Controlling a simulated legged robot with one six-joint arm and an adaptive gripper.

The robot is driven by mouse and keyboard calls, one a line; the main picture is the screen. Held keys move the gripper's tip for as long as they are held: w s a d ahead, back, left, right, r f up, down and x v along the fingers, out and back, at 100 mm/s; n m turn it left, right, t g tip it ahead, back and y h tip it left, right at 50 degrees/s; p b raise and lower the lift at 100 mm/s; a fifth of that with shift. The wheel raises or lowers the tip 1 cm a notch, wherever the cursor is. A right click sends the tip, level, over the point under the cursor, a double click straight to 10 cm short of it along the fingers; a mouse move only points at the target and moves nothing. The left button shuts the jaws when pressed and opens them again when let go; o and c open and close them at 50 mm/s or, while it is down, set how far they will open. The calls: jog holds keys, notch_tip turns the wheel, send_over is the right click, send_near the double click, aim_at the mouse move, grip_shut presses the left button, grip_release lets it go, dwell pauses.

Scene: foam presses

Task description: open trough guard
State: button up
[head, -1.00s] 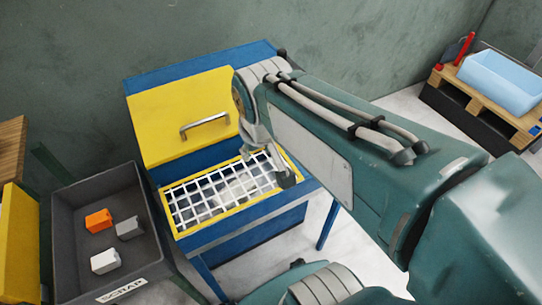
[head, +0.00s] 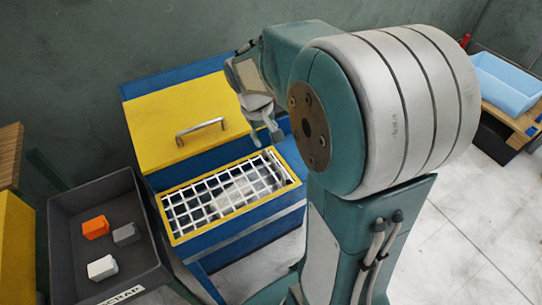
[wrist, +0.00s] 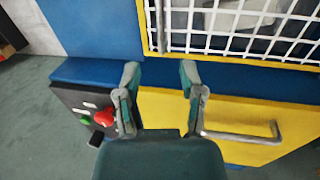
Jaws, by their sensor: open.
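The trough guard (head: 218,205), a white wire grid in a yellow frame, lies flat over the trough of the blue press. Pale material shows beneath the grid. In the wrist view the guard (wrist: 240,22) is at the top right, ahead of my fingertips. My gripper (head: 266,132) is open and empty, above the gap between the guard and the yellow lid, near their right ends. In the wrist view both fingers (wrist: 160,78) are spread, apart from the guard. My arm hides the press's right side in the head view.
A yellow lid (head: 170,110) with a metal handle (head: 200,130) lies behind the guard. A control box (wrist: 90,115) with red and green buttons is on the press's side. A grey scrap bin (head: 65,235) with orange, grey and white blocks stands left; a blue tub (head: 505,85) sits far right.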

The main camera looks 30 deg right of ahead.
aim_at(273, 161)
jog(key=f, duration=0.3)
jog(key=d+f, duration=0.1)
jog(key=f, duration=0.2)
jog(key=d+f, duration=0.1)
jog(key=f, duration=0.3)
jog(key=shift+f, duration=0.1)
jog(key=shift+s, duration=0.1)
grip_shut()
